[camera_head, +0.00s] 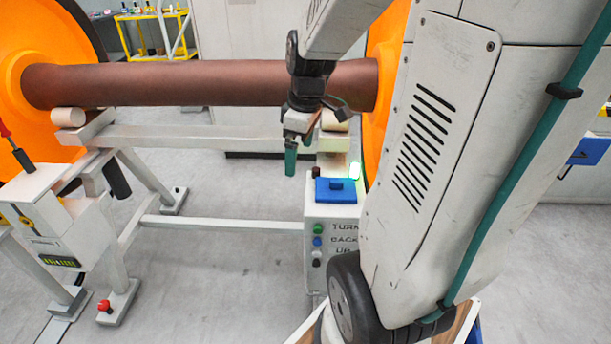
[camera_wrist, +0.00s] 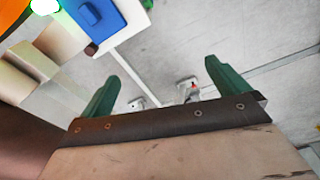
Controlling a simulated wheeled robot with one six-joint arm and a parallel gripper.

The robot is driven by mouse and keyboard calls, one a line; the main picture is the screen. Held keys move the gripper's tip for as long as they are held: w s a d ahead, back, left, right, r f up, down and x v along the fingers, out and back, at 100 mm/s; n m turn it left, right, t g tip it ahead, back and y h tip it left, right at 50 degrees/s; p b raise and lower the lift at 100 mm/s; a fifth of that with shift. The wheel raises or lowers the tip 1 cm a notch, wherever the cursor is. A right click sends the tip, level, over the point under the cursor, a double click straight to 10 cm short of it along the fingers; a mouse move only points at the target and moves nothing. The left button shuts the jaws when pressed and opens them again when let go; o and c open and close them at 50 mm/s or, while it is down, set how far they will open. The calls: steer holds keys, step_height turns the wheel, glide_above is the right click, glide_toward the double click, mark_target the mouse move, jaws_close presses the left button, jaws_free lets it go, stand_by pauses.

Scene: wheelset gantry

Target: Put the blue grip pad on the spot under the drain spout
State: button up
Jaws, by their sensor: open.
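The blue grip pad (camera_head: 336,195) is a flat blue block with a raised blue knob. It rests on top of the white control box (camera_head: 318,213), and it also shows at the top left of the wrist view (camera_wrist: 98,18). My gripper (camera_head: 292,160) has green fingers and hangs above and to the left of the pad, apart from it. In the wrist view my gripper (camera_wrist: 165,84) is open, with nothing between its fingers. I cannot make out a drain spout or the spot under it in either view.
A brown axle (camera_head: 200,83) joins two orange wheels (camera_head: 25,60) behind my gripper. A pale rail (camera_head: 210,137) runs below it. A white box on a stand (camera_head: 40,208) is at left. A green lamp (camera_head: 354,170) glows beside the pad.

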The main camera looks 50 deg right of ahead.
mark_target(337, 180)
steer(key=d+f+n, duration=0.1)
steer(key=d+f, duration=0.2)
steer(key=d, duration=0.1)
steer(key=d+f, duration=0.3)
steer(key=d, duration=0.2)
steer(key=s+d+f+n, duration=0.1)
steer(key=d+f, duration=0.3)
steer(key=d, duration=0.1)
steer(key=shift+d+f+n, duration=0.1)
steer(key=shift+d+n, duration=0.1)
steer(key=shift+n, duration=0.1)
steer(key=f, duration=0.7)
steer(key=shift+w+d+f, duration=0.1)
steer(key=shift+w, duration=0.25)
steer(key=shift+f, duration=0.5)
steer(key=c, duration=0.9)
